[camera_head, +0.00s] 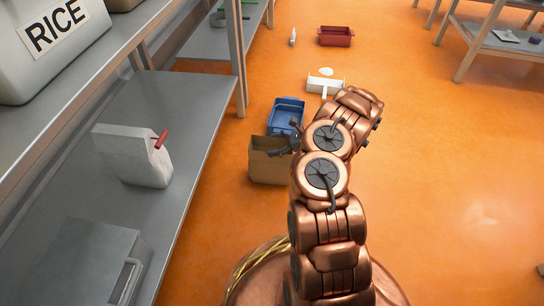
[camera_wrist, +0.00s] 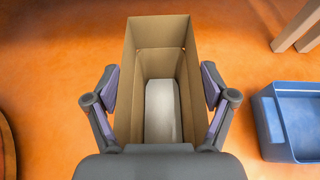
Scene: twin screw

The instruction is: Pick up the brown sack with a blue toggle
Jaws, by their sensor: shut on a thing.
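A brown open-topped box-like container (camera_head: 268,168) shows left of my arm in the head view, beside the grey shelf. I cannot tell whether it rests on the floor or is raised. In the wrist view the same container (camera_wrist: 140,45) lies between the fingers of my gripper (camera_wrist: 160,90), which is shut on its side walls. A pale grey object (camera_wrist: 162,112) lies inside it. No brown sack with a blue toggle can be made out. A white sack with a red toggle (camera_head: 138,160) stands on the shelf.
A blue bin (camera_head: 286,112) is just behind the container and shows at the right of the wrist view (camera_wrist: 292,125). A white tray (camera_head: 318,84) and a red bin (camera_head: 336,36) are farther back. Shelving (camera_head: 180,120) borders the left.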

